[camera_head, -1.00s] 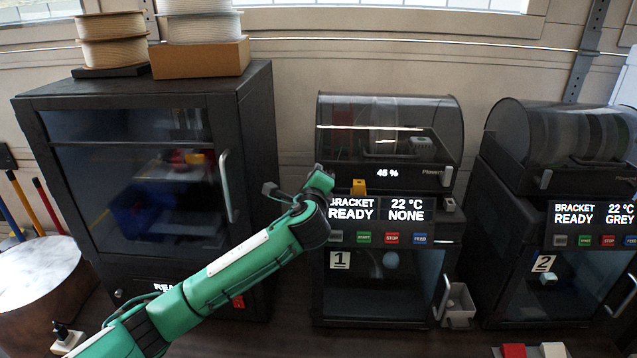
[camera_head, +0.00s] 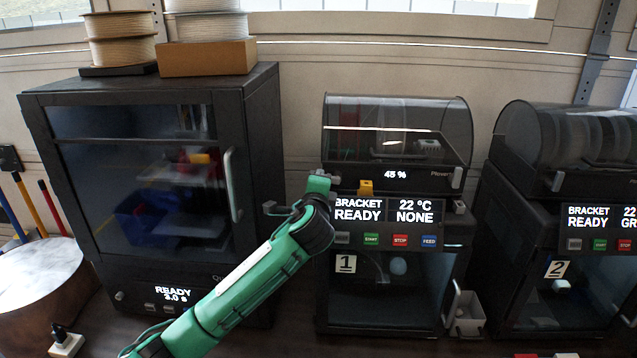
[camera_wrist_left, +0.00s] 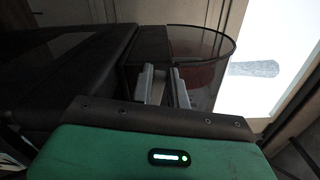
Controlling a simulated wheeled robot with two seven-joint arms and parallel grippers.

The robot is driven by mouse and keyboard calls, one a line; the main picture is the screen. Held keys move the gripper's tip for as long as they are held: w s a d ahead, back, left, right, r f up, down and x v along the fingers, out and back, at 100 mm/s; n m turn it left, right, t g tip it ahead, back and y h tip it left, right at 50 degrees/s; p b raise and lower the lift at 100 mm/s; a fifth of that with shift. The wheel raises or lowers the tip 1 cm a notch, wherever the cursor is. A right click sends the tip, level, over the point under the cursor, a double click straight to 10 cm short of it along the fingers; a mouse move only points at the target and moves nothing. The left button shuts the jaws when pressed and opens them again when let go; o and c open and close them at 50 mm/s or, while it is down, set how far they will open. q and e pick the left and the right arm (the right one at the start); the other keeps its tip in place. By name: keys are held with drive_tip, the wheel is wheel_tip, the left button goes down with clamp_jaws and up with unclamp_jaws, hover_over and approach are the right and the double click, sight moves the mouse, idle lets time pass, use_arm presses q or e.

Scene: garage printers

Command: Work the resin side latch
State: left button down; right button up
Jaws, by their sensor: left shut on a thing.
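The resin printer is the large black cabinet (camera_head: 262,120) at left, with a glass door and a pale vertical handle (camera_head: 232,185). Its lower display reads READY. My right gripper is not in view.
Printer 2 (camera_head: 540,300) is farther right. Spools (camera_head: 120,40) and a cardboard box (camera_head: 207,58) sit on the cabinet. A small pale bin (camera_head: 468,315) stands between the printers.

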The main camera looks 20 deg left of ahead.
use_arm(q)
drive_tip(key=c, duration=1.4)
unclamp_jaws()
drive_tip(key=shift+o, duration=0.2)
drive_tip(key=b+v, duration=0.4)
drive_tip(key=v, duration=0.9)
drive_tip(key=shift+s, duration=0.4)
